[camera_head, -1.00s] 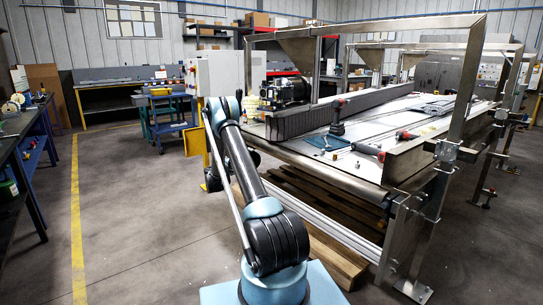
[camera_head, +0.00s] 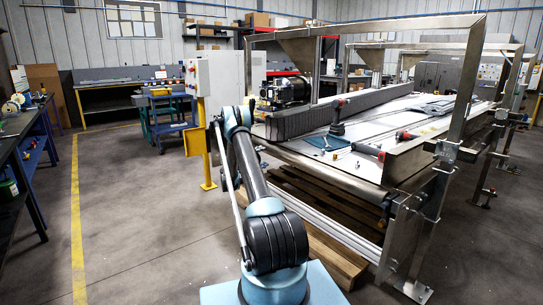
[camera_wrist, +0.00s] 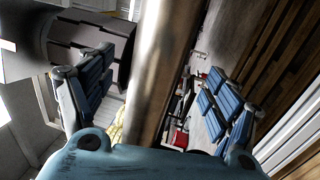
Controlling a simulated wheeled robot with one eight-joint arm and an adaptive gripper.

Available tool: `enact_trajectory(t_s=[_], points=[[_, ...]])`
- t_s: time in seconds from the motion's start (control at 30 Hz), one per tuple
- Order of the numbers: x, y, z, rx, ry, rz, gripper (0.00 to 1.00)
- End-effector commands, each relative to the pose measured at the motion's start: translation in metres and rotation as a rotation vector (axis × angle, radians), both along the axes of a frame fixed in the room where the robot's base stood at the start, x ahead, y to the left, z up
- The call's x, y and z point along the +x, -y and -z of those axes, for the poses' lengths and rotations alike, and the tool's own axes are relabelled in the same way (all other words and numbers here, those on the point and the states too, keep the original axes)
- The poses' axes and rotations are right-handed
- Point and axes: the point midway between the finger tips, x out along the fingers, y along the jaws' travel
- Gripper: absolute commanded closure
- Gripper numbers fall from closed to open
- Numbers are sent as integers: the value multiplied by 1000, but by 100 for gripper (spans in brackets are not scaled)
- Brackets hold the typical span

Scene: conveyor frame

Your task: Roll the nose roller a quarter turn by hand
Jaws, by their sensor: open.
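The nose roller (camera_head: 322,177) is a long metal cylinder along the near end of the conveyor (camera_head: 375,170). In the wrist view the roller (camera_wrist: 172,45) shows as a brownish, shiny bar running from top to bottom between the fingers. My gripper (camera_wrist: 160,65) is open, with one blue-grey padded finger on each side of the roller. Gaps show between the roller and both fingers in this view; how deep it sits between them I cannot tell. In the head view my gripper is mostly hidden behind my arm, near the roller's left end.
A drill (camera_head: 337,120), a blue cloth (camera_head: 325,142) and a red-and-black tool (camera_head: 368,151) lie on the conveyor bed. A motor (camera_head: 285,90) stands at its left side. Wooden beams (camera_head: 340,258) lie below. A yellow post (camera_head: 207,160) stands left of my arm. The left floor is free.

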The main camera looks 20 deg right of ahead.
Motion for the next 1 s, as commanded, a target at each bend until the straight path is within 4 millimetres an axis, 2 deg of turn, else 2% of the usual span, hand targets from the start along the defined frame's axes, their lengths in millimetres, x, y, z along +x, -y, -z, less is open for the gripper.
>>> enact_trajectory(t_s=[0.2,0.4,0.6,0.87,1.0], points=[[12,36,-7,0,0,1,18],[21,58,-12,0,1,1,18],[24,67,-14,0,1,0,18],[25,68,-14,0,1,0,18],[25,67,-14,0,1,0,47]])
